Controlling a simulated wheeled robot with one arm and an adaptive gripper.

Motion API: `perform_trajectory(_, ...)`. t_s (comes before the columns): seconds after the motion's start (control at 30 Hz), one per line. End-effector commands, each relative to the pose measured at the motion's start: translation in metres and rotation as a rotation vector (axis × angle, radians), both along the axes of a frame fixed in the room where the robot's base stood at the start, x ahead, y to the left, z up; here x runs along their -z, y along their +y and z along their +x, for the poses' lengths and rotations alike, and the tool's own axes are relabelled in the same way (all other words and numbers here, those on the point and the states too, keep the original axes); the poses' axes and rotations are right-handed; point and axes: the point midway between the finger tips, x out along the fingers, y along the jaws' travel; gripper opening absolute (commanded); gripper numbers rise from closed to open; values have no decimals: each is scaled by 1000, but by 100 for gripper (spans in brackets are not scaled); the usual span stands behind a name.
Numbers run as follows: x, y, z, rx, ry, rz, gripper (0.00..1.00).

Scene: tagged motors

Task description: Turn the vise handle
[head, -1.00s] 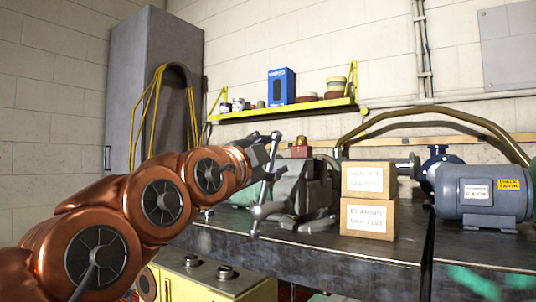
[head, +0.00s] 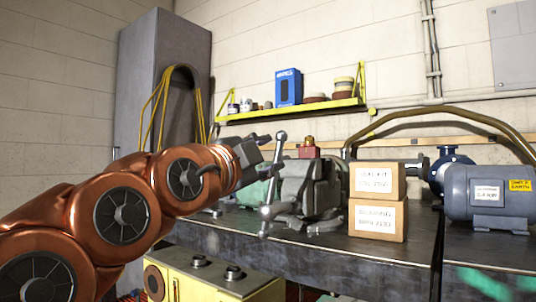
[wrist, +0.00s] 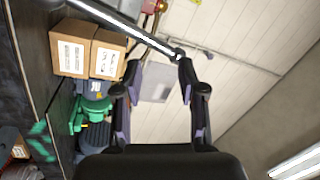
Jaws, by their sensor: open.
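The grey vise (head: 312,187) sits on the bench. Its handle (head: 273,180) is a metal bar with ball ends, steep and leaning slightly right at the top. In the wrist view the handle (wrist: 125,25) crosses the upper left, its ball end near the right fingertip. My gripper (head: 264,142) is at the upper half of the handle, just left of it in the head view. In the wrist view my gripper (wrist: 160,68) is open, with nothing between its fingers. Contact with the handle cannot be told.
Two stacked cardboard boxes (head: 377,201) stand right of the vise, and a blue-grey motor (head: 487,197) stands farther right. A red-topped item (head: 308,149) shows behind the vise. A yellow shelf (head: 295,112) hangs on the wall. A yellow cabinet (head: 215,283) stands below, in front.

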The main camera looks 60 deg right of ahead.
Motion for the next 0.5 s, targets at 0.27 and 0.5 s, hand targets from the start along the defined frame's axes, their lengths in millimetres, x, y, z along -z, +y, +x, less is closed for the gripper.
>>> perform_trajectory(0.27, 2, 15, -1, -1, 0, 4, 40)
perform_trajectory(0.5, 4, 28, -3, 0, 1, 7, 40)
